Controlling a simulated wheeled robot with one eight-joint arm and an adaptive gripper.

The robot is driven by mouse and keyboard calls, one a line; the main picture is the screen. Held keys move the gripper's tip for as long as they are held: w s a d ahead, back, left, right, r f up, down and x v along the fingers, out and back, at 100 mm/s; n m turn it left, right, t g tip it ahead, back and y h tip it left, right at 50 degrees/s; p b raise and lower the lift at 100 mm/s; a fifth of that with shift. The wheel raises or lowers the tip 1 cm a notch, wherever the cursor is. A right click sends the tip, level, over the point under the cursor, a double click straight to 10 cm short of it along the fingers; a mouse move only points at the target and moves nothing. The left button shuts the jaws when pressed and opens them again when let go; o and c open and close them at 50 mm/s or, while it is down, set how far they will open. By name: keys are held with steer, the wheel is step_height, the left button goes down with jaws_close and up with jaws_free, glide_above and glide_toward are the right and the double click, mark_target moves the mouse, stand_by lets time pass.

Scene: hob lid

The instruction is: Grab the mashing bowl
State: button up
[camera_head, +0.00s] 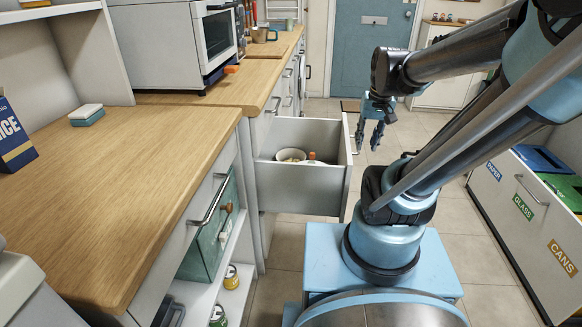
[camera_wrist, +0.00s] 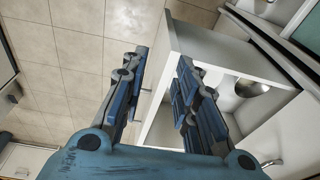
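A pale round bowl (camera_head: 290,155), likely the mashing bowl, sits inside an open white drawer (camera_head: 298,190) near its back left. In the wrist view a greyish bowl (camera_wrist: 252,88) shows inside the drawer, right of my fingers. My gripper (camera_head: 368,137) is beyond the drawer's front right corner, apart from the bowl. It points downward with its two fingers spread. In the wrist view my gripper (camera_wrist: 162,62) is open and nothing is between the fingers. The drawer's front panel partly hides the drawer floor in the head view.
A small orange-topped item (camera_head: 312,157) lies beside the bowl. Recycling bins (camera_head: 530,210) stand at the right. Tiled floor (camera_head: 420,150) is clear beyond the drawer.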

steer(key=w+a+f+y, duration=0.15)
steer(key=w+a, duration=0.25)
steer(key=w, duration=0.5)
steer(key=w+a+f+g, duration=0.1)
steer(key=w+a+f, duration=0.25)
steer(key=w, duration=0.55)
steer(key=w+a+f, duration=0.1)
steer(key=w+a, duration=0.3)
steer(key=w, duration=0.5)
steer(key=w+a+f, duration=0.4)
steer(key=w+f, duration=0.3)
steer(key=f, duration=0.1)
steer(key=shift+g+y, duration=0.35)
steer(key=shift+g, duration=0.05)
steer(key=shift+x, duration=9.05)
steer(key=shift+w, duration=0.2)
jaws_close()
